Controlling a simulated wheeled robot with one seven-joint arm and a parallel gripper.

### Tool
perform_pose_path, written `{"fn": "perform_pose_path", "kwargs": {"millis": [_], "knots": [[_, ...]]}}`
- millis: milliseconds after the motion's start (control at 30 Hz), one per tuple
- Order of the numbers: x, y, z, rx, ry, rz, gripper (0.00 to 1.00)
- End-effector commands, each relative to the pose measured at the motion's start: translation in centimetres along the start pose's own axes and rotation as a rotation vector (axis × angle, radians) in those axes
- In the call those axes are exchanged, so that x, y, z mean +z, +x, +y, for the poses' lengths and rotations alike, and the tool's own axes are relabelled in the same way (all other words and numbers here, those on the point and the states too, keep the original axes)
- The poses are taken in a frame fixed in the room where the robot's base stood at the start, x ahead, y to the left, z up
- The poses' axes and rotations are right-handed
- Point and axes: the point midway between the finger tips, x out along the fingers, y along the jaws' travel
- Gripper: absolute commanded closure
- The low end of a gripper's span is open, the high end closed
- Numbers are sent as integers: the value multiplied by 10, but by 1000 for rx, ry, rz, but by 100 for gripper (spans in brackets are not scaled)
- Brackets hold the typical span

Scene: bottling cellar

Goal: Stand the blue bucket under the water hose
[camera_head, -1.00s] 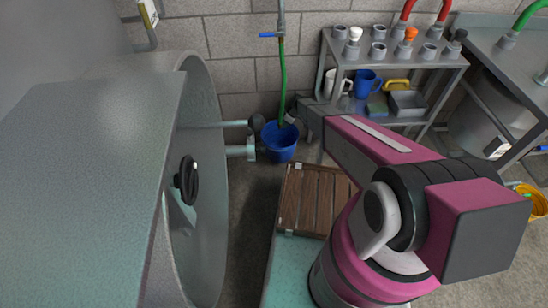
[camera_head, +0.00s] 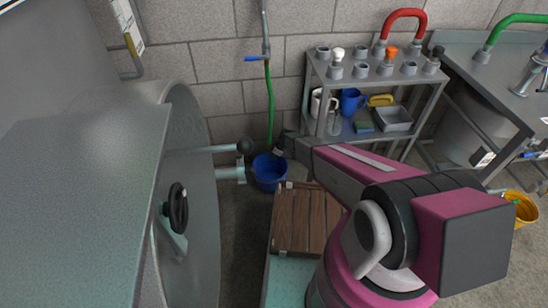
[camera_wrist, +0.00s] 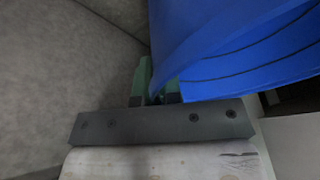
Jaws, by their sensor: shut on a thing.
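The blue bucket (camera_head: 270,172) hangs or stands upright by the wall, to the right of the big tank; whether it touches the floor I cannot tell. The green water hose (camera_head: 270,105) hangs from a tap pipe on the wall, and its lower end is at the bucket's mouth in the head view. My gripper (camera_wrist: 158,82) is shut on the bucket's rim. In the wrist view the bucket (camera_wrist: 245,45) fills the upper right, with its ribbed side close to the fingers. In the head view my arm's end hides part of the rim at the right.
A large steel tank (camera_head: 190,210) with a handwheel and valve pipes (camera_head: 230,174) stands left of the bucket. A slatted wooden board (camera_head: 305,220) lies in front. A metal shelf (camera_head: 375,75) with fittings and jugs stands right, and a yellow bucket (camera_head: 522,208) at far right.

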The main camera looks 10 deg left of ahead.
Motion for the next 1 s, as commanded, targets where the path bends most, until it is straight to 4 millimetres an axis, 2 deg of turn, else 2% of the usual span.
{"fn": "perform_pose_path", "kwargs": {"millis": [200, 300, 667, 867, 1000], "knots": [[1, 2, 0, 0, 1, 0, 100], [1, 2, 0, 0, 0, 0, 69], [0, -1, 0, 0, 0, 0, 69], [0, -20, -1, 2, 1, 0, 69], [0, -42, -1, 2, 1, 0, 69]]}}
